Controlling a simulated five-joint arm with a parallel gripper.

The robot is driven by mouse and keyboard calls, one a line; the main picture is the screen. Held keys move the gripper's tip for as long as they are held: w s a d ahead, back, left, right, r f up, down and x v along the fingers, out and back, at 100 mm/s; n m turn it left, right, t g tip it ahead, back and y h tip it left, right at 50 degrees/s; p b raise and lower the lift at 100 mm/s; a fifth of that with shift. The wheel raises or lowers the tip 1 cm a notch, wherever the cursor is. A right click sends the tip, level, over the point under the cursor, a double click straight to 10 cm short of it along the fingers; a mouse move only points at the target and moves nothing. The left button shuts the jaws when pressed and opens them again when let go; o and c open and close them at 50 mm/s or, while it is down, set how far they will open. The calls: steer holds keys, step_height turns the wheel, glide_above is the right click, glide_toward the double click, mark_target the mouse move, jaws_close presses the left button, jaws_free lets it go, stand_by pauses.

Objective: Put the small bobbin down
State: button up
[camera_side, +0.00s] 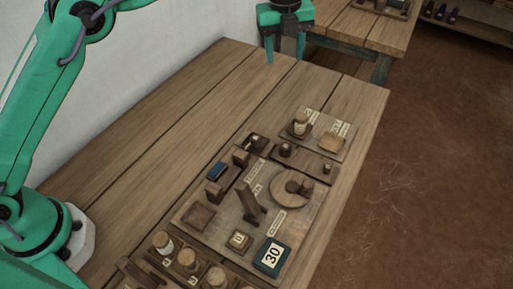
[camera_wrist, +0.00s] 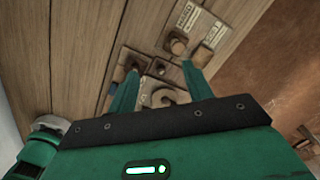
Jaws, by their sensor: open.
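My gripper (camera_side: 285,58) is open and empty, high above the back edge of the wooden table. In the wrist view its two green fingers (camera_wrist: 160,68) stand apart, with the boards beyond them. A pale-banded bobbin-like piece (camera_side: 300,122) stands upright on the far labelled board (camera_side: 318,118); a brown upright piece also shows in the wrist view (camera_wrist: 176,45). Two smaller dark pieces (camera_side: 286,150) (camera_side: 327,168) sit on the strip in front of that board. I cannot tell which piece is the small bobbin. My gripper touches none of them.
A round wooden disc (camera_side: 284,192), an upright wooden post (camera_side: 249,201) and a dark box marked 30 (camera_side: 271,257) stand on the main board. Several jars (camera_side: 187,258) stand in front. The table's left side (camera_side: 165,130) is bare. Another table (camera_side: 365,28) stands behind.

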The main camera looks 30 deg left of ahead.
steer(key=s+a+r+n+t, duration=0.1)
steer(key=s+a+r+n, duration=0.4)
steer(key=s+a+n, duration=0.25)
steer(key=s+a+r+n+t, duration=0.2)
steer(key=s+a+r+n, duration=0.45)
steer(key=a, duration=0.25)
steer(key=s+a+f+n+t, duration=0.1)
steer(key=s+a+f+n, duration=0.3)
steer(key=s+n, duration=0.3)
steer(key=s+a+f+n, duration=0.4)
steer(key=s+n, duration=0.3)
steer(key=s, duration=0.5)
steer(key=shift+s+a+f+t, duration=0.3)
steer(key=shift+s+f+t, duration=0.05)
steer(key=shift+f+t, duration=0.1)
